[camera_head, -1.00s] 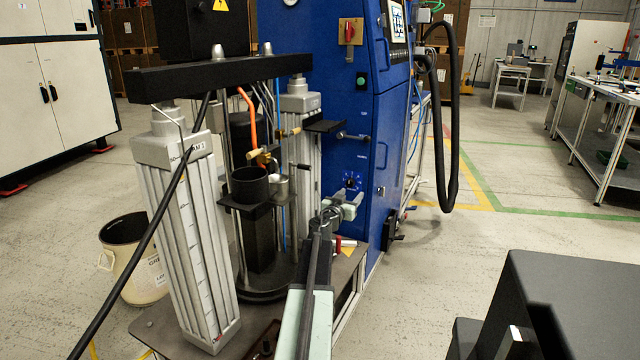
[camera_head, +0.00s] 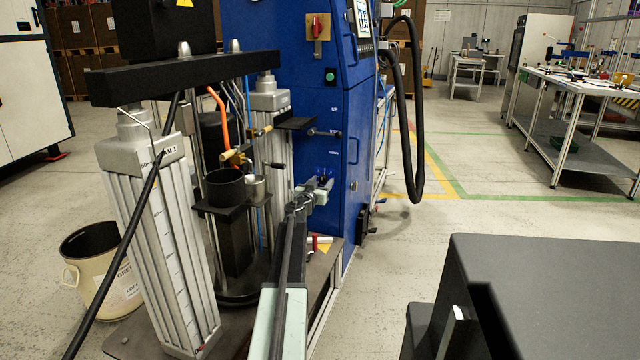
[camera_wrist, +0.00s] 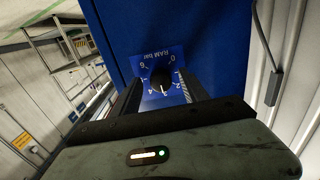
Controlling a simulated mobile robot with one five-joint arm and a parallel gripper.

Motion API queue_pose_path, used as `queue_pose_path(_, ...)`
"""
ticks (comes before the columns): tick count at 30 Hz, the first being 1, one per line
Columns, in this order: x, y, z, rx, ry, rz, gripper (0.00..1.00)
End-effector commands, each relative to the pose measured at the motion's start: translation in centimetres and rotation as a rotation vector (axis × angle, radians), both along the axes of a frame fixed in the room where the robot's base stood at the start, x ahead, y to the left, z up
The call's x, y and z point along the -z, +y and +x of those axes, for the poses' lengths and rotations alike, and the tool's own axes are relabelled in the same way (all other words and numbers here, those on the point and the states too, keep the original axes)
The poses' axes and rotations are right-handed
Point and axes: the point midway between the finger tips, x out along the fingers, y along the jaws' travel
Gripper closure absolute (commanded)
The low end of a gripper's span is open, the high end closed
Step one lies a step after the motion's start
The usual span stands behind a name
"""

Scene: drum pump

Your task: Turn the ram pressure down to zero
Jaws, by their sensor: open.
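The ram pressure knob (camera_wrist: 161,78) is a small dark round knob on a blue dial plate (camera_wrist: 163,59) marked "RAM bar", with numbers from 0 to 6. In the head view, the dial plate (camera_head: 325,174) is small, low on the blue cabinet (camera_head: 330,115). My gripper (camera_wrist: 160,92) is open, with one finger on each side of the knob in the picture. I cannot tell whether they touch it. In the head view, my gripper (camera_head: 319,190) is just in front of the plate.
The drum pump's silver columns (camera_head: 160,230) and black crossbar (camera_head: 185,76) stand left of my arm. A lever valve (camera_head: 325,133) sits above the dial. A cream bucket (camera_head: 100,280) stands at left. Open floor lies right of the cabinet, before a workbench (camera_head: 590,165).

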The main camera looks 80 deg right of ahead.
Motion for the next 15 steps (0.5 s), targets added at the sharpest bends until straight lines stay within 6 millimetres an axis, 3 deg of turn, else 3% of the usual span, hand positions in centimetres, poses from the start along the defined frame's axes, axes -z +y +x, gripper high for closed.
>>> queue_pose_path(6, 0.00, -0.02, 0.07, -0.001, 0.000, 0.000, 0.51)
queue_pose_path(11, 0.00, 0.00, 0.10, -0.001, 0.000, 0.000, 0.95)
queue_pose_path(12, 0.00, 0.00, 0.10, -0.001, 0.000, 0.000, 1.00)
queue_pose_path(15, 0.00, -0.37, 0.43, -0.004, 0.001, 0.000, 1.00)
